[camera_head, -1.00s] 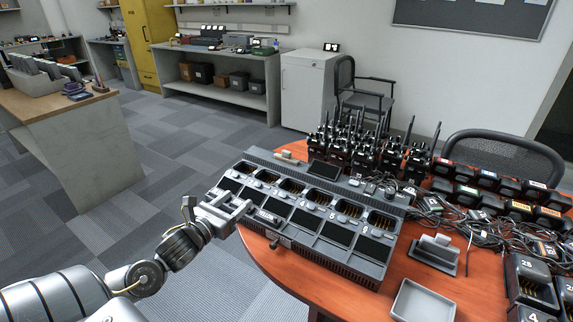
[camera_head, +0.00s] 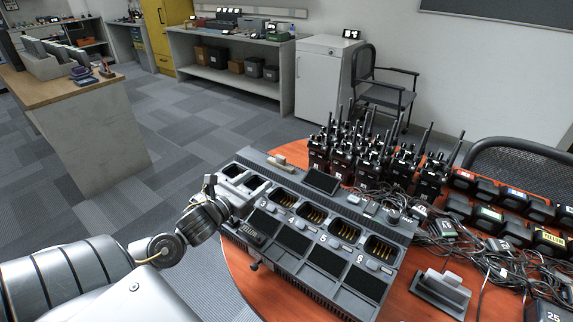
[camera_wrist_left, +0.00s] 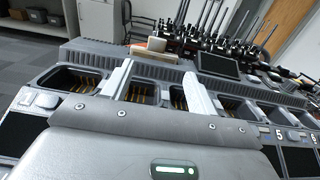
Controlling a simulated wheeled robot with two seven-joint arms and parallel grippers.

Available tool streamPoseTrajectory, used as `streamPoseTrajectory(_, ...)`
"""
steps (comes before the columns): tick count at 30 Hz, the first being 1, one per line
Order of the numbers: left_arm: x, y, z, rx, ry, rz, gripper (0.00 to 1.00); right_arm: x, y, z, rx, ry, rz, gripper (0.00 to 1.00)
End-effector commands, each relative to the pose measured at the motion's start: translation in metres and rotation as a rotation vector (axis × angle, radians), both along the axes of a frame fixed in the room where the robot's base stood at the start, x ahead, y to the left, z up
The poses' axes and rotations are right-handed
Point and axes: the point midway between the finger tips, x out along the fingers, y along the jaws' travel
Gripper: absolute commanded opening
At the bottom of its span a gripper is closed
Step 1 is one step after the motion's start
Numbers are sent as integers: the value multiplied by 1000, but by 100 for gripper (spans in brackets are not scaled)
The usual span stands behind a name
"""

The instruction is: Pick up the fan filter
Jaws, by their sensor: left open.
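No thing is plainly marked as the fan filter. A small beige-and-white piece (camera_head: 278,162) sits at the back left of the grey multi-bay charger (camera_head: 330,286); it may be the filter. It also shows in the left wrist view (camera_wrist_left: 150,46), beyond the fingers. A grey block on a flat base (camera_head: 441,289) stands on the table right of the charger. My left gripper (camera_head: 238,187) is open over the charger's left bays, short of the beige piece. Its two pale fingers (camera_wrist_left: 157,85) are apart, with empty bays visible between them. My right gripper is out of view.
Upright radios with antennas (camera_head: 375,160) crowd behind the charger. Tangled cables (camera_head: 460,238) and dark charger units (camera_head: 515,195) cover the table's right side. A desk (camera_head: 85,120) stands at the left, with open floor (camera_head: 190,135) between.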

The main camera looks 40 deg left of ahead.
Motion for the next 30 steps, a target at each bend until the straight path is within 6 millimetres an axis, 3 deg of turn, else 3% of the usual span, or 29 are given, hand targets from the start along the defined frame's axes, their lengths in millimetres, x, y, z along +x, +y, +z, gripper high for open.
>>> streamPoseTrajectory(8, 1, 6, 1, 0, -1, 11, 58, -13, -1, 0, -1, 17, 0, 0)
streamPoseTrajectory(18, 45, 8, 1, -1, -1, 14, 58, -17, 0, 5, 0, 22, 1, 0)
streamPoseTrajectory(26, 53, 7, 0, 0, 1, 11, 58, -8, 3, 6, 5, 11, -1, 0)
streamPoseTrajectory(30, 69, 10, 4, 0, -3, 12, 58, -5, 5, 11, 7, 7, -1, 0)
